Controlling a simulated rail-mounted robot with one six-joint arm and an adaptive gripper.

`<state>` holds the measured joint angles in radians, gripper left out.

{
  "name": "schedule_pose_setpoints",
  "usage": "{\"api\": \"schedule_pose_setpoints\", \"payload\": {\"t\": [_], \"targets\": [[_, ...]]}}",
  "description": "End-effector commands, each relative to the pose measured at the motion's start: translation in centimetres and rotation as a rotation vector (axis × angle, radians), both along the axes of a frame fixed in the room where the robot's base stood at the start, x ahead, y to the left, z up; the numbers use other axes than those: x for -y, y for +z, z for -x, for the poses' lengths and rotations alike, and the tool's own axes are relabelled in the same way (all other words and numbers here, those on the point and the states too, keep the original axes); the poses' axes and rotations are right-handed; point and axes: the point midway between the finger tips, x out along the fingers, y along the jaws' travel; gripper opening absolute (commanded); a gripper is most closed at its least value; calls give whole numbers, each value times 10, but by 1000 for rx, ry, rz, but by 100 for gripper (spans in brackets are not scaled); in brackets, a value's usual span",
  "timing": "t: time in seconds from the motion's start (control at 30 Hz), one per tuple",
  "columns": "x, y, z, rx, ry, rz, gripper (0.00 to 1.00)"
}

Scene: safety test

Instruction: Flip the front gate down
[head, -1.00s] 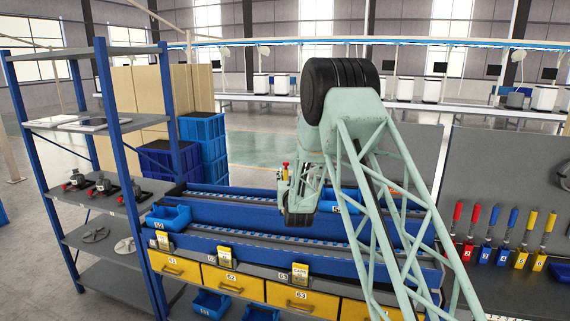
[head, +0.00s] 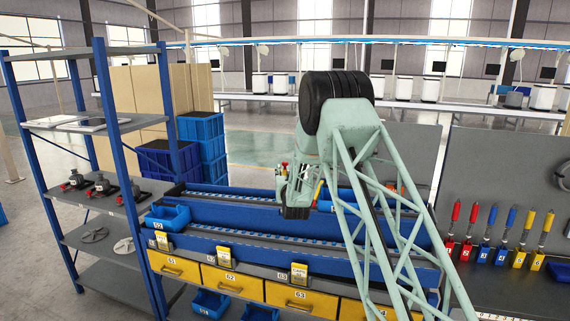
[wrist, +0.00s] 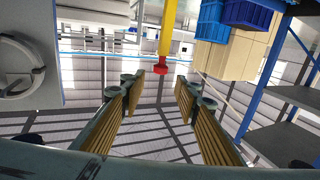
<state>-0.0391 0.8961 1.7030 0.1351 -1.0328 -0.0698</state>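The long blue bench (head: 215,237) has raised blue panels along its lanes, and these look upright. I cannot tell which panel is the front gate. My gripper (wrist: 160,85) is open in the wrist view, with a wide empty gap between its two ribbed fingers. In the head view my wrist is above the middle of the bench, and the fingers are not clear there. A yellow rod with a red end (wrist: 163,55) shows beyond the fingertips in the wrist view, apart from them.
Yellow drawers (head: 233,283) line the bench front. A small blue bin (head: 168,217) sits at its left end. A blue-framed shelf (head: 135,215) stands left. Stacked blue crates (head: 202,135) stand behind. Coloured-handle tools (head: 500,235) stand at right.

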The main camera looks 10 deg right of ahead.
Motion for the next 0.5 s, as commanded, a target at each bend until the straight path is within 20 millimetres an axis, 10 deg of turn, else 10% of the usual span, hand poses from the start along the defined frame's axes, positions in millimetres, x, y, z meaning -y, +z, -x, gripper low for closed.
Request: {"api": "schedule_pose_setpoints", "payload": {"t": [0.5], "targets": [[5,1,-59,1,0,-1,29]]}}
